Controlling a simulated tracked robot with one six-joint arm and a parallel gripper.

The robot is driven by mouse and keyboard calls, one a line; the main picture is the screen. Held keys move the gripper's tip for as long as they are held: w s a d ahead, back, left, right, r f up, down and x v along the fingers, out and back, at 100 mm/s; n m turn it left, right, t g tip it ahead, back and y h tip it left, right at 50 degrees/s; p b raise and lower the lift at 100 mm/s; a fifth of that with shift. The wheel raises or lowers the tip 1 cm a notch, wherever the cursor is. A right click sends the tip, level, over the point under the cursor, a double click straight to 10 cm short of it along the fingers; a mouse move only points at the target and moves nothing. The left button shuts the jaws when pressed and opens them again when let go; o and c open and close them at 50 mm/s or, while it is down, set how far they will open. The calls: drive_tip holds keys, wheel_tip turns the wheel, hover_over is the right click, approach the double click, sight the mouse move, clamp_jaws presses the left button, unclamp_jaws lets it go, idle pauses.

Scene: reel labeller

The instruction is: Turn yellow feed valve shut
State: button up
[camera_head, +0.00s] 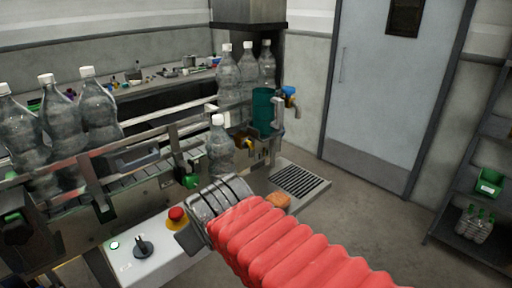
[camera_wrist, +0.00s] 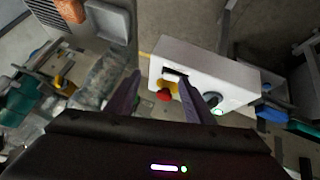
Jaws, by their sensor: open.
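A yellow part (camera_head: 246,142), likely the feed valve, sits low on the labeller beside a clear bottle, right of centre in the head view. It is small and its handle position cannot be told. I cannot pick it out in the wrist view. My gripper (camera_wrist: 160,77) is open and empty in the wrist view, its dark fingers apart. It points toward the white control box (camera_wrist: 240,75) and its red button (camera_wrist: 164,96) on a yellow collar. In the head view my red-sleeved arm ends near this box, left of and nearer than the yellow part.
The box also carries a black knob (camera_head: 143,246). Clear bottles (camera_head: 100,108) line the conveyor. A teal container (camera_head: 263,108) and blue-topped tap (camera_head: 289,91) stand behind the yellow part. An orange block (camera_head: 278,200) lies near a floor grate (camera_head: 299,181). Floor before the door is clear.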

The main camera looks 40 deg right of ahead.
drive_tip(key=w+d+r+n+t+h, duration=0.2)
drive_tip(key=w+d, duration=0.3)
drive_tip(key=d, duration=0.3)
drive_tip(key=w+d+r+n+t+h, duration=0.1)
drive_tip(key=w+d+r+n+h, duration=0.2)
drive_tip(key=d, duration=0.4)
drive_tip(key=n+t+y, duration=0.1)
drive_tip(key=n+t, duration=0.2)
drive_tip(key=n, duration=0.2)
approach(249, 144)
drive_tip(key=w+a, duration=0.1)
drive_tip(key=s+d+f+n+t+y, duration=0.4)
drive_tip(key=s+d+n+y, duration=0.2)
drive_tip(key=n, duration=0.6)
drive_tip(key=shift+s+d+n+t+y, duration=0.3)
drive_tip(key=shift+s+d+n+y, duration=0.1)
drive_tip(key=shift+s+d, duration=0.2)
drive_tip(key=shift+w, duration=0.1)
drive_tip(key=w, duration=1.3)
drive_tip(key=shift+w, duration=0.4)
drive_tip(key=shift+a, duration=0.15)
